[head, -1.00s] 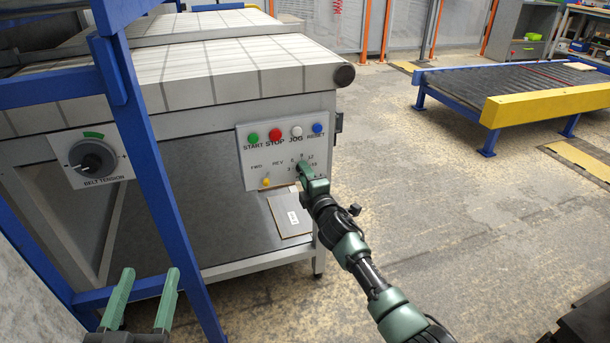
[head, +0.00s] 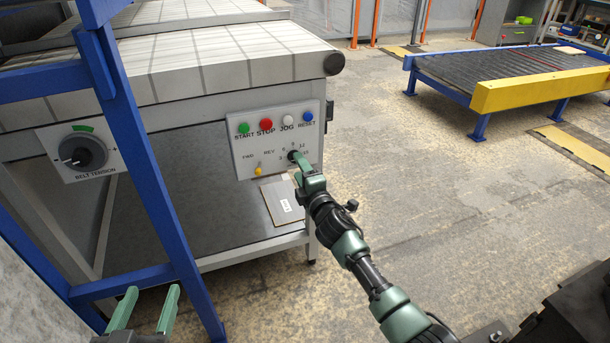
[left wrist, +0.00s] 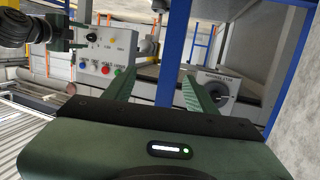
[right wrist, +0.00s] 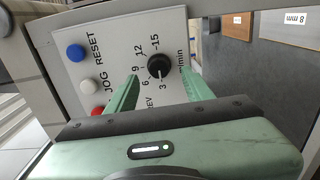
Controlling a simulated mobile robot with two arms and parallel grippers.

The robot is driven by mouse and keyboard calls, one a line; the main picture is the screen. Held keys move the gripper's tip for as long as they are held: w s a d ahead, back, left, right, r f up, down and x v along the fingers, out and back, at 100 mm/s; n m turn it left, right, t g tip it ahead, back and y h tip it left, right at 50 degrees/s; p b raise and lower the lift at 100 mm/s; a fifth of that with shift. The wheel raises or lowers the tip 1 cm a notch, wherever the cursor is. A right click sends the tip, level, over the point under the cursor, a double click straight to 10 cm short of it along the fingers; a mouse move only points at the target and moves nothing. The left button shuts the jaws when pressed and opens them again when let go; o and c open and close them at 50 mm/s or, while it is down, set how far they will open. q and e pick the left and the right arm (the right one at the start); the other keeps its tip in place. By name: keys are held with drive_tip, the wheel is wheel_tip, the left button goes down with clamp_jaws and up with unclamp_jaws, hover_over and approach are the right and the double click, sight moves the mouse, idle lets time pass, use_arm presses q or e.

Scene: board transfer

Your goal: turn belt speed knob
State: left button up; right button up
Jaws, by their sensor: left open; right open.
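The belt speed knob (right wrist: 158,66) is a round black dial with a white pointer line, on a grey control panel (right wrist: 112,22) with a printed number scale up to 15. In the right wrist view the pointer is at the dial's lower side, toward the low numbers. My right gripper (right wrist: 160,84) is open, with its fingers on either side in front of the knob; no finger clearly touches it. In the head view the knob (head: 292,155) shows just beyond the right gripper's (head: 300,172) tips. My left gripper (head: 148,296) is open and empty at the lower left.
The panel also has START, STOP, JOG and RESET buttons and a yellow FWD/REV selector (head: 257,170). A belt tension dial (head: 83,152) sits further left, behind a blue post (head: 150,170). A low roller conveyor (head: 500,78) stands at the right, with open floor before it.

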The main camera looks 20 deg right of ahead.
use_arm(q)
drive_tip(key=s+a+f+g+y+p, duration=0.1)
drive_tip(key=s+f+g, duration=0.2)
drive_tip(key=f, duration=0.3)
drive_tip(key=shift+a+g, duration=0.3)
use_arm(e)
drive_tip(key=s, duration=0.4)
drive_tip(key=shift+s+d, duration=0.1)
drive_tip(key=shift+s, duration=0.2)
